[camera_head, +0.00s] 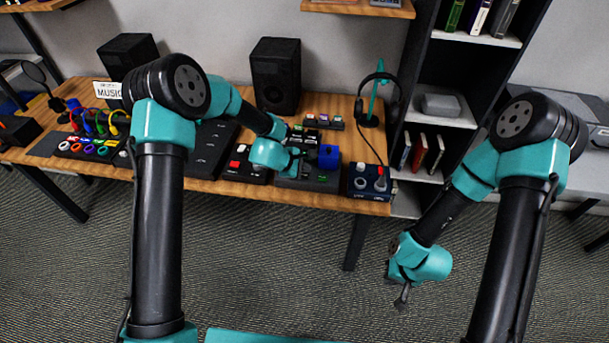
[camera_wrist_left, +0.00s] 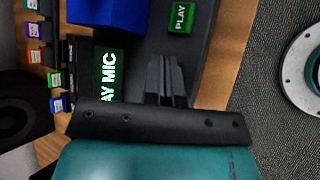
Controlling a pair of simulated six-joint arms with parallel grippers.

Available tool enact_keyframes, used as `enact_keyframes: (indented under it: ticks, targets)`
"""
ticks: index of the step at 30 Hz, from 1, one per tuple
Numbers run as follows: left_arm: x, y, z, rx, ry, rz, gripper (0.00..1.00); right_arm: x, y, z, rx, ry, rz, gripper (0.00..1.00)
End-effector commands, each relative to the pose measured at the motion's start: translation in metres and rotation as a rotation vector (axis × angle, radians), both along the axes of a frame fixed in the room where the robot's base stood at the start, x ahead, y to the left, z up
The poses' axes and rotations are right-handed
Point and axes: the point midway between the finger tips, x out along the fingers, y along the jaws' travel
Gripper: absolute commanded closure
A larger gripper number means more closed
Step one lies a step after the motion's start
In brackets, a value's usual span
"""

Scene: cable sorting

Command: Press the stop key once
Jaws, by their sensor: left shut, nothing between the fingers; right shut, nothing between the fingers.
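My left gripper (camera_head: 298,166) is shut and empty, low over the dark device (camera_head: 292,183) on the desk. In the left wrist view its closed fingers (camera_wrist_left: 165,68) point across the dark panel, between a green-lit display reading "AY MIC" (camera_wrist_left: 108,75) and the panel's edge. A green PLAY key (camera_wrist_left: 182,18) lies ahead and to the right of the fingertips. I see no key labelled stop; the gripper hides part of the panel. Whether the fingertips touch anything cannot be told. My right gripper (camera_head: 403,298) is shut and empty, hanging in front of the desk.
A blue block (camera_head: 329,157) stands on the device's right part. A box with red and white keys (camera_head: 246,168) sits to its left, and a dark blue switch box (camera_head: 369,181) to its right. Small labelled blocks (camera_head: 323,121), a speaker (camera_head: 275,75) and a headphone stand (camera_head: 372,105) are behind.

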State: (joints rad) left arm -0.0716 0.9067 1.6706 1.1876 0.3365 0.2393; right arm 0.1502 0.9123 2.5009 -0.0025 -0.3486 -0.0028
Motion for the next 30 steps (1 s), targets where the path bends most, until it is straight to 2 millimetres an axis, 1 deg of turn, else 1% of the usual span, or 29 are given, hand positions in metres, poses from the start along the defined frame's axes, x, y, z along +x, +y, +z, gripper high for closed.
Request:
enact_keyframes:
  ticks: [11, 21, 30]
  targets:
    - [0.0, 0.0, -0.0002, 0.0, 0.0, 0.0, 1.0, 0.0, 0.0, 0.0, 0.0, 0.0, 0.0, 1.0]
    - [0.0, 0.0002, -0.0084, 0.0, 0.001, 0.001, 1.0, 0.0, 0.0, 0.0, 0.0, 0.0, 0.0, 1.0]
    - [0.0, 0.0001, -0.0085, 0.0, 0.0, 0.0, 1.0, 0.0, 0.0, 0.0, 0.0, 0.0, 0.0, 1.0]
